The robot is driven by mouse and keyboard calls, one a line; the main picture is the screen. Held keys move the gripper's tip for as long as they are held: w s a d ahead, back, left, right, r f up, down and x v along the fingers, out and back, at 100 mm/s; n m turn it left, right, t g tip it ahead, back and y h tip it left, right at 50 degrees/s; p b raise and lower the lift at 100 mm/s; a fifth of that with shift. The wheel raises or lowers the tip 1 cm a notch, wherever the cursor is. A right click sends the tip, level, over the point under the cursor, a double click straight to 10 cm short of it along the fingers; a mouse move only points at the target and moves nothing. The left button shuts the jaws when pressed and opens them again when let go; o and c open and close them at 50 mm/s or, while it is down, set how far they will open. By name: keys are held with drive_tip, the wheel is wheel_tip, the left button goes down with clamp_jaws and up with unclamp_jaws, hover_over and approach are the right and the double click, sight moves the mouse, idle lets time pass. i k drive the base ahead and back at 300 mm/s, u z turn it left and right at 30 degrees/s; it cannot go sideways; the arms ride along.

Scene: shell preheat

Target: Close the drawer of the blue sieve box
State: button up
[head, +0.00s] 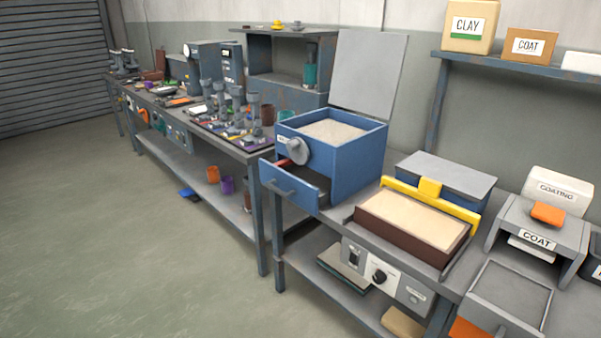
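The blue sieve box (352,157) stands on the workbench near the middle of the head view, with its grey lid raised upright behind it. Pale sand (334,131) fills its open top. A grey round knob (298,150) sits on the box front above the drawer. My gripper is not in view.
A brown tray of sand (409,249) with a yellow bar stands right of the box. A coating station (538,222) is farther right. A bench (258,149) crowded with tools runs back left. Open floor (130,240) lies in front.

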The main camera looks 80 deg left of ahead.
sight(310, 190)
drive_tip(key=z, duration=0.75)
drive_tip(key=i, duration=0.9)
drive_tip(key=u, duration=4)
drive_tip(key=i, duration=0.5)
drive_tip(key=z, duration=0.2)
drive_tip(key=k, duration=0.4)
drive_tip(key=u, duration=1)
drive_tip(key=i, duration=0.55)
